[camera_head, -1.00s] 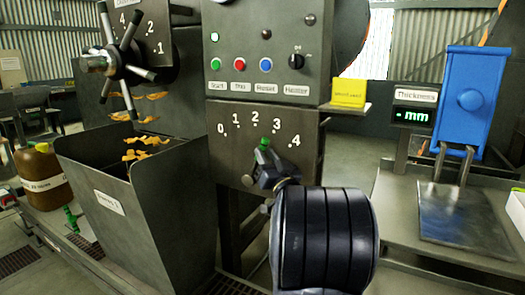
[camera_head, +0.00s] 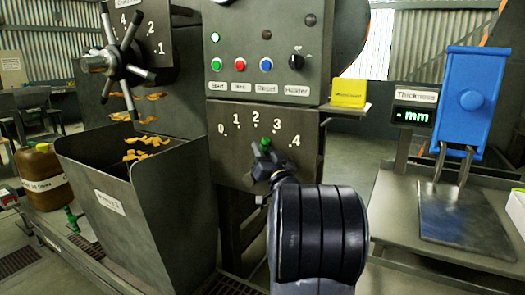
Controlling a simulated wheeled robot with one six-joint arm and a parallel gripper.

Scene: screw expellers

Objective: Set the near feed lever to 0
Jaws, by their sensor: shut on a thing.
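The near feed lever (camera_head: 266,143) shows only its green tip, below the 2 and 3 on the dark scale plate (camera_head: 235,150). The plate is marked 0 to 4 in an arc, with 0 at the left end. My gripper (camera_head: 262,156) is at the lever just under the green tip and is shut on it. The fingers, wrist and arm hide the lever's shaft and its pivot.
A control panel with buttons (camera_head: 239,65) is right above the scale plate. A metal bin (camera_head: 135,195) stands to the left, below a spoked handwheel (camera_head: 120,65).

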